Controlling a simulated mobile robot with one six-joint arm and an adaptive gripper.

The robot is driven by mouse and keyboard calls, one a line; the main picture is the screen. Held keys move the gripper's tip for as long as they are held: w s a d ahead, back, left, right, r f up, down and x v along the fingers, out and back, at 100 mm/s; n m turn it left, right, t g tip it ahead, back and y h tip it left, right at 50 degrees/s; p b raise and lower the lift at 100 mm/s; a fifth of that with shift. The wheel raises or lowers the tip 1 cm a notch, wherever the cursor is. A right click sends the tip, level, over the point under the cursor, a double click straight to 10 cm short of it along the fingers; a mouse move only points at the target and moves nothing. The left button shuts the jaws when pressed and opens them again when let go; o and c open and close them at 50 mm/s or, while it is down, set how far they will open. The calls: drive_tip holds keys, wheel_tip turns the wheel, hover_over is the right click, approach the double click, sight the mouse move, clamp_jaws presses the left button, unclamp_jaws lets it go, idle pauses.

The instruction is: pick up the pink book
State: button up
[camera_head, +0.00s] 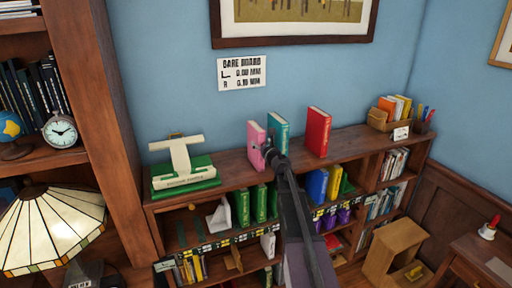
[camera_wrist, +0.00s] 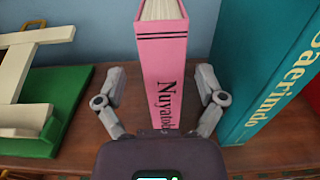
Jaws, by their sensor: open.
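The pink book (camera_head: 257,147) stands upright on top of the low wooden bookcase, left of a teal book (camera_head: 278,132). In the wrist view the pink book (camera_wrist: 165,70) shows its spine with dark lettering and two thin dark bands near the top. My gripper (camera_wrist: 163,85) is open in the wrist view, with one finger on each side of the pink book. A narrow gap shows between the right finger and the teal book (camera_wrist: 275,70). In the head view my gripper (camera_head: 271,153) is at the books and hides part of them.
A red book (camera_head: 318,132) stands further right on the bookcase top (camera_head: 228,176). A wooden box of books (camera_head: 380,119) stands at the right end. The blue wall is close behind.

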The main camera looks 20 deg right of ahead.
drive_tip(key=shift+w+d+f, duration=0.1)
drive_tip(key=shift+w, duration=2.05)
clamp_jaws()
